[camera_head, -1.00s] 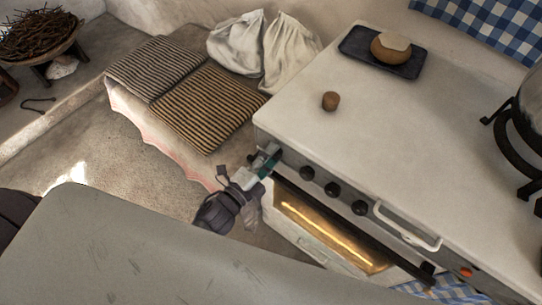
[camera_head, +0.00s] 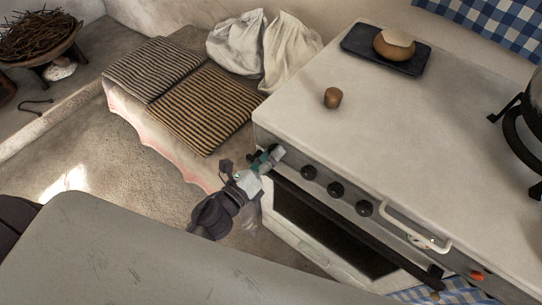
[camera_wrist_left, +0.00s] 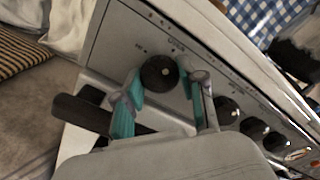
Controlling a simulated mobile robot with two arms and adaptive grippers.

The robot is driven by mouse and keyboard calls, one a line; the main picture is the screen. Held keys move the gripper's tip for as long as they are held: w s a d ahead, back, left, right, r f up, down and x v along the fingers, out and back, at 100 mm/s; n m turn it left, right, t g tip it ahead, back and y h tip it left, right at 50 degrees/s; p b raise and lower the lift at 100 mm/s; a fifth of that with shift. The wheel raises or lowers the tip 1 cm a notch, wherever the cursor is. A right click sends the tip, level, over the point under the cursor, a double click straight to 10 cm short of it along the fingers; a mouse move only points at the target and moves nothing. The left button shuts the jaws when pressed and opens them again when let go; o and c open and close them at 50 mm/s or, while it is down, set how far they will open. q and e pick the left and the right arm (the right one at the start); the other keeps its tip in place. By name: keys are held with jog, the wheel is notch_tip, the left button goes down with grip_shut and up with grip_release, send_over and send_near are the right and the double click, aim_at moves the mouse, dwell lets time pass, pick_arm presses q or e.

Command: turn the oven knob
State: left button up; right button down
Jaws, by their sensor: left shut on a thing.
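The oven (camera_head: 338,236) has a row of round black knobs along its front panel. My left gripper (camera_head: 268,157) is at the left end of that row in the head view. In the left wrist view, the left gripper (camera_wrist_left: 160,80) has its teal fingers on either side of the leftmost knob (camera_wrist_left: 159,72), shut on it. This knob has a pale dot on its face. In the head view the gripper mostly hides it. The oven window is dark. My right gripper is not in view.
More knobs (camera_head: 335,189) and a white handle (camera_head: 412,226) lie to the right along the front. A dark tray (camera_head: 355,47) with a round pot and a small brown object (camera_head: 332,97) stand on the white top. Striped mats (camera_head: 208,108) lie on the ledge to the left.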

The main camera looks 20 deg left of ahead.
pick_arm(q)
jog(key=shift+f+m, duration=0.1)
jog(key=shift+m, duration=0.5)
jog(key=o, duration=1.1)
jog(key=shift+o, duration=0.2)
jog(key=v, duration=1.2)
